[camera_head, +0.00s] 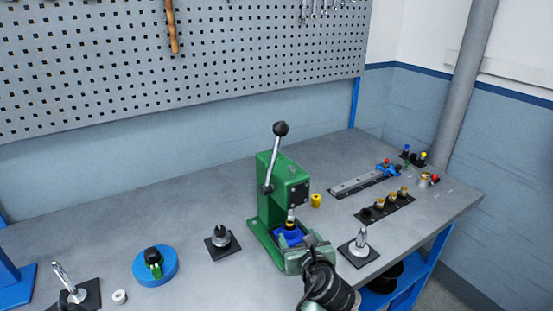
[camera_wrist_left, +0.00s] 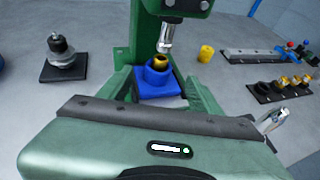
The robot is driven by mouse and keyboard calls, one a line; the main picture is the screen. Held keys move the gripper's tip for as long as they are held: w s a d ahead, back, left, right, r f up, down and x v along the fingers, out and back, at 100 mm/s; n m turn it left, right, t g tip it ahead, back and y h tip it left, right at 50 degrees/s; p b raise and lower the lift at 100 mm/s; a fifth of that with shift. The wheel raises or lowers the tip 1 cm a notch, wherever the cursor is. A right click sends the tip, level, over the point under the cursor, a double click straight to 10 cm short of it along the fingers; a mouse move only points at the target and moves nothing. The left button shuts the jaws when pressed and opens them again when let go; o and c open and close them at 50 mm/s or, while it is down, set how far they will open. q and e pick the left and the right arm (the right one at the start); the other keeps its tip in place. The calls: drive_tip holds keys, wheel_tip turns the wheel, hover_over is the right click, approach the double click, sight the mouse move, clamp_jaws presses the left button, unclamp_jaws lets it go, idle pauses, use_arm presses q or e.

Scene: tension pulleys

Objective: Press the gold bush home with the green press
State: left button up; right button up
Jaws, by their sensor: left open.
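The green press (camera_head: 268,190) stands on the bench with its lever (camera_head: 274,160) raised and its black knob at the top. A blue holder (camera_head: 288,237) sits on its base under the ram (camera_wrist_left: 167,38). In the left wrist view the gold bush (camera_wrist_left: 160,62) sits at the top of the blue holder (camera_wrist_left: 155,82), under the ram tip; how deep it sits is not clear. My left gripper (camera_head: 306,253) is open at the front of the press, its jaws facing the holder. No grip on anything shows. My right gripper is out of view.
A yellow cylinder (camera_head: 316,200) stands right of the press. A dark plate with gold parts (camera_head: 385,206) and a grey rail (camera_head: 362,184) lie further right. A clamp on a black plate (camera_head: 359,247) is close to my left gripper. A black-based fixture (camera_head: 221,241) stands left.

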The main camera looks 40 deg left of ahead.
use_arm(q)
drive_tip(key=shift+c, duration=0.8)
drive_tip(key=r+p, duration=0.1)
drive_tip(key=r, duration=0.3)
drive_tip(key=r+y+p, duration=0.1)
drive_tip(key=r, duration=0.4)
drive_tip(key=r+y+p, duration=0.1)
drive_tip(key=r, duration=0.3)
drive_tip(key=shift+s+d+r+t, duration=0.2)
drive_tip(key=shift+s+t, duration=0.1)
drive_tip(key=shift+t, duration=0.1)
drive_tip(key=c, duration=0.5)
drive_tip(key=y+p, duration=0.3)
approach(279, 141)
drive_tip(key=x, duration=0.3)
drive_tip(key=shift+n, duration=0.4)
drive_tip(key=p+x, duration=0.2)
drive_tip(key=x, duration=0.6)
drive_tip(key=shift+d, duration=0.1)
clamp_jaws()
